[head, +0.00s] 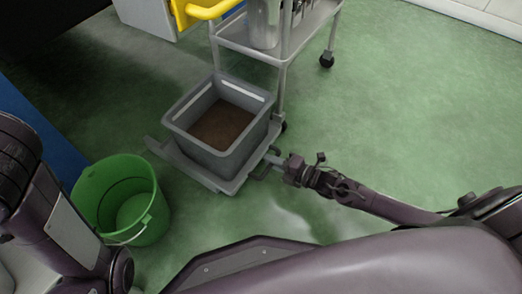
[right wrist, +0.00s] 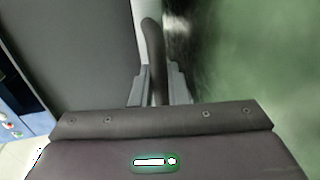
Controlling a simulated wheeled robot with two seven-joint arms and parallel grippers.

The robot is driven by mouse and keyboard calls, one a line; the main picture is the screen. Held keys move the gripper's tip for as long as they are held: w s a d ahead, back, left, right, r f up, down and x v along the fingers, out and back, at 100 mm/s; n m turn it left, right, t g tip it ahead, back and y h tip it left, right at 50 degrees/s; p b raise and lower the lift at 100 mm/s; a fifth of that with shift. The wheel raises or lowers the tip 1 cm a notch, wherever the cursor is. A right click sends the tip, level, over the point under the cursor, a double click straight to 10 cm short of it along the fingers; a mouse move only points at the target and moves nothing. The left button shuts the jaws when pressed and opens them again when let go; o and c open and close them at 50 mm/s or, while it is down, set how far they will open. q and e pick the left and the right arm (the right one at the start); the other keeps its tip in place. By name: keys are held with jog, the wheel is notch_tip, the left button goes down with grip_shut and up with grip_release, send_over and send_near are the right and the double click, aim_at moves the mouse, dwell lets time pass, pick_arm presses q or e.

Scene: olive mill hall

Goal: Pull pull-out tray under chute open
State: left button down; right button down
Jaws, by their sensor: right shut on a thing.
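The pull-out tray (head: 195,170) is a flat light-grey platform low over the floor, with a grey bin (head: 215,160) of brown material standing on it. A dark bar handle (head: 261,173) is at the tray's right front corner. My right gripper (head: 276,161) reaches in from the right and is shut on this handle. In the right wrist view the dark handle (right wrist: 154,50) runs up between the two grey fingers (right wrist: 157,88). My left arm is at the left edge of the head view, but its gripper does not show. I cannot identify the chute for certain.
A green bucket (head: 120,199) stands on the floor left of the tray, close to my left arm. A grey wheeled trolley (head: 285,45) with metal vessels and a yellow part (head: 205,10) stand behind the bin. The green floor to the right is clear.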

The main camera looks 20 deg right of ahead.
jog(key=f+p+v, duration=0.1)
jog(key=v, duration=0.4)
jog(key=f+p+v, duration=0.1)
jog(key=p+v, duration=0.1)
jog(key=v, duration=0.3)
jog(key=f+p+v, duration=0.1)
jog(key=p+v, duration=0.1)
jog(key=v, duration=0.4)
jog(key=shift+s+d+f, duration=0.1)
jog(key=shift+s+d, duration=0.15)
jog(key=shift+s, duration=0.05)
jog(key=s+d, duration=0.1)
jog(key=s, duration=0.1)
jog(key=s+d+p, duration=0.1)
jog(key=s+d, duration=0.1)
jog(key=shift+d+f, duration=0.1)
jog(key=shift+v, duration=0.75)
jog(key=shift+f, duration=0.2)
jog(key=c, duration=1.5)
grip_release()
